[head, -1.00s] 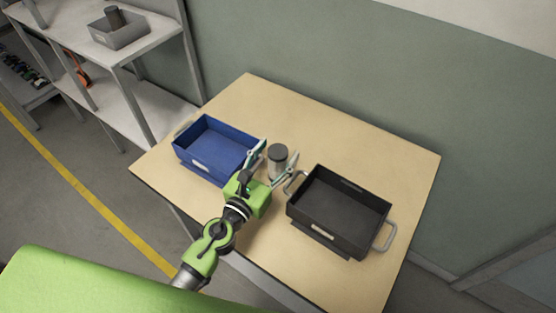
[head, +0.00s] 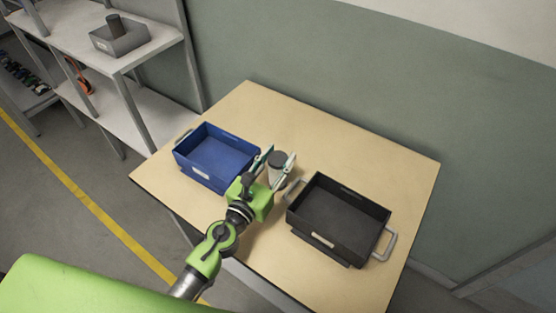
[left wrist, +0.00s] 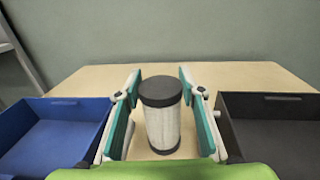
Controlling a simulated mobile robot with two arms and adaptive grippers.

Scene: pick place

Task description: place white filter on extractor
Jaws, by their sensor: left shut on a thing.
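The white filter (left wrist: 162,125), a pale cylinder with a dark top cap and dark base, stands upright on the table between the two bins. It also shows in the head view (head: 276,172), partly hidden by the fingers. My left gripper (head: 277,168) has its two fingers on either side of the filter and is shut on it. In the left wrist view the fingers (left wrist: 162,108) flank the cylinder. No extractor can be made out on the table. My right gripper is out of view.
A blue bin (head: 187,170) stands left of the filter and a black bin (head: 303,226) with grey handles right of it, both close to the fingers. The table (head: 384,160) is bare behind them. A grey shelf (head: 150,52) at back left carries a grey bin (head: 122,45).

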